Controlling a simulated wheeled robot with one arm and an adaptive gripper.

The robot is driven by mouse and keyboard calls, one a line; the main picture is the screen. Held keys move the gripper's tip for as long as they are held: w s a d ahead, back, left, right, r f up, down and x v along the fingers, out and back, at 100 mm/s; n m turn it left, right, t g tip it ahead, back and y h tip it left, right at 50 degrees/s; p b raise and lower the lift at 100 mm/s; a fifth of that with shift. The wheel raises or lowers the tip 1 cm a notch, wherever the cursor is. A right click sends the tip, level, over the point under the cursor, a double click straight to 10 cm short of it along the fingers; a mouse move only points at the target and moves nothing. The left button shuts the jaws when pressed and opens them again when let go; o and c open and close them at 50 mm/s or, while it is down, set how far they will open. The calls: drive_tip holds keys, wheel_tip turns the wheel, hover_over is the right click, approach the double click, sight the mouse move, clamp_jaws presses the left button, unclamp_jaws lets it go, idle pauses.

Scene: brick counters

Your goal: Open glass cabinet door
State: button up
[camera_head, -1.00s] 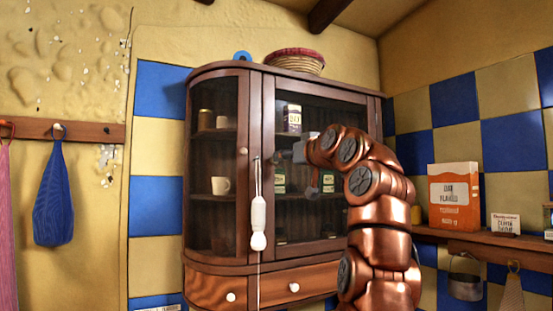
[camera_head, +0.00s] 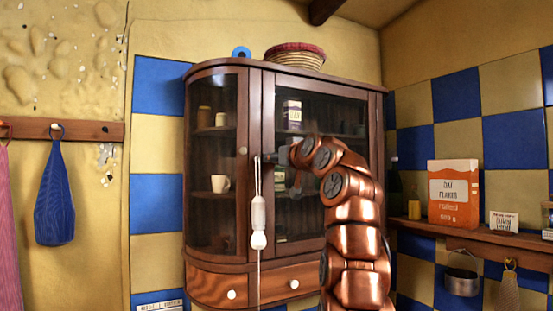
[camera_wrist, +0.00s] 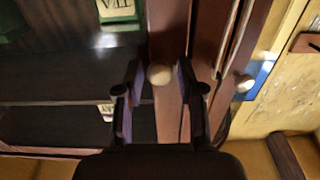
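The dark wooden cabinet (camera_head: 258,120) stands in the corner, with a flat glass door (camera_head: 345,125) in front and a curved glass panel at left. The glass door appears shut. In the wrist view a pale round knob (camera_wrist: 160,75) sits on the door's wooden frame (camera_wrist: 170,30). My gripper (camera_wrist: 160,88) is open, one finger on each side of the knob, with gaps visible; I cannot tell how deep the knob lies between them. In the head view my gripper (camera_head: 272,159) is at the door's left frame and hides its knob.
A white pull handle on a cord (camera_head: 258,222) hangs just in front of the cabinet, close below my gripper. A basket (camera_head: 296,58) stands on top. Drawers with knobs (camera_head: 232,295) are below. A shelf (camera_head: 470,235) with an orange box (camera_head: 453,193) is at right.

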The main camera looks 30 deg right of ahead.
clamp_jaws()
drive_tip(key=shift+s, duration=0.1)
idle(0.4)
